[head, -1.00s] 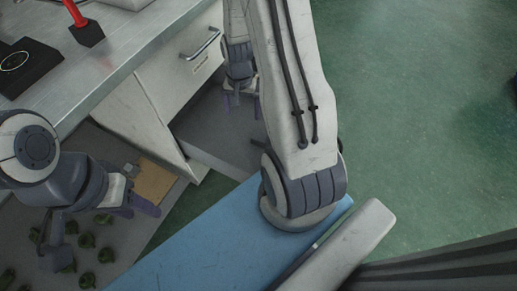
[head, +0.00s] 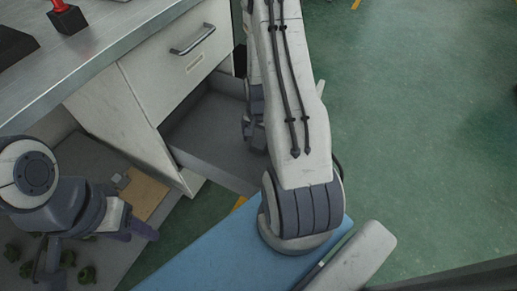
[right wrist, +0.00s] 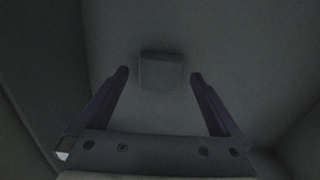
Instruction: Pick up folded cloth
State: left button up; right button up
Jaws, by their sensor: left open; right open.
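The folded cloth (right wrist: 161,71) is a small dark grey square pad lying flat on the drawer floor, seen in the right wrist view. My right gripper (right wrist: 160,75) is open and empty, its two fingers pointing toward the cloth from either side of its near edge. The gap to the cloth is hard to judge. In the head view my right arm hides the right fingertips and the cloth. My left gripper (head: 140,231) is open and empty at the lower left, away from the cloth.
The grey drawer (head: 225,165) stands open below a closed drawer with a metal handle (head: 193,40); its walls surround my right gripper. The metal worktop (head: 110,50) is above, with a red-handled tool (head: 67,17). Several green pieces (head: 87,274) lie at lower left. Green floor is clear at right.

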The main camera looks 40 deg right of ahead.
aim_at(258, 145)
notch_tip(258, 145, down, 2)
jog(key=shift+f, duration=0.15)
pick_arm(q)
jog(key=shift+f, duration=0.55)
pick_arm(e)
jog(key=c, duration=1.3)
pick_arm(q)
notch_tip(258, 145, up, 5)
jog(key=p, duration=0.4)
jog(key=shift+f, duration=0.1)
pick_arm(e)
notch_tip(258, 145, up, 10)
jog(key=shift+r, duration=0.1)
